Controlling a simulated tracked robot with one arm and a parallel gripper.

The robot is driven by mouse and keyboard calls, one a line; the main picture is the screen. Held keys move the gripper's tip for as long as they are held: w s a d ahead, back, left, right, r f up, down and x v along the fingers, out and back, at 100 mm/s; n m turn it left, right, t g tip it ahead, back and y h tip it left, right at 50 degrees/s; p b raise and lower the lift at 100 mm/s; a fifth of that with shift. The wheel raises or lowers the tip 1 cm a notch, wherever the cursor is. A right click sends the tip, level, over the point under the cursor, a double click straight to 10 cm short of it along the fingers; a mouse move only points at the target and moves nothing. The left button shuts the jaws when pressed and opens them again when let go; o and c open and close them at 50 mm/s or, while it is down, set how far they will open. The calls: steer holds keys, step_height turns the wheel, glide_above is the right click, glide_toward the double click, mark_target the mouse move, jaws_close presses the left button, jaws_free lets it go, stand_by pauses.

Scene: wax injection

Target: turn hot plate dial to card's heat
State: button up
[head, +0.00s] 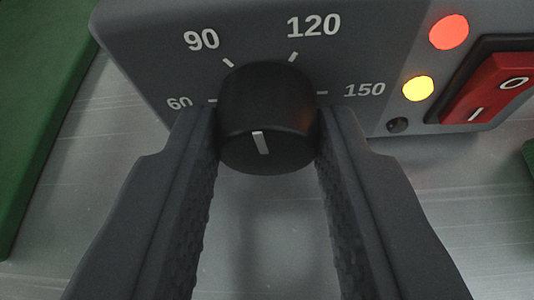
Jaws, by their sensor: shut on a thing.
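The black hot plate dial (267,110) sticks out from the grey hot plate's front panel (150,40). Printed marks around it read 60, 90, 120 and 150. The white line on the dial stands nearly upright, its top end tipped slightly left, toward the gap between 90 and 120. Its exact reading is hard to tell at this angle. My gripper (267,130) is shut on the dial, one finger on its left side and one on its right. The left finger partly covers the area by the 60 mark. No card shows in this view.
A red rocker switch (492,86) sits on the panel at the right. A red light (449,32) and a yellow light (418,88) glow beside it. A green surface (40,100) lies at the left. The bare grey bench (85,180) is below the panel.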

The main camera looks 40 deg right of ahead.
steer(key=m+b, duration=0.1)
steer(key=b, duration=0.1)
steer(key=m+t+b, duration=0.1)
steer(key=b, duration=0.1)
steer(key=shift+s+f+y, duration=0.1)
steer(key=shift+f+y, duration=0.3)
steer(key=m+t+b, duration=0.1)
steer(key=m+b, duration=0.1)
steer(key=b, duration=0.3)
steer(key=shift+r+y, duration=0.15)
steer(key=shift+y, duration=0.15)
steer(key=shift+r+m+t, duration=0.1)
steer(key=shift+m+t, duration=0.2)
steer(key=shift+d, duration=0.1)
steer(key=o, duration=1)
steer(key=shift+s+r, duration=0.1)
steer(key=shift+p+v, duration=2.25)
steer(key=shift+v, duration=4.55)
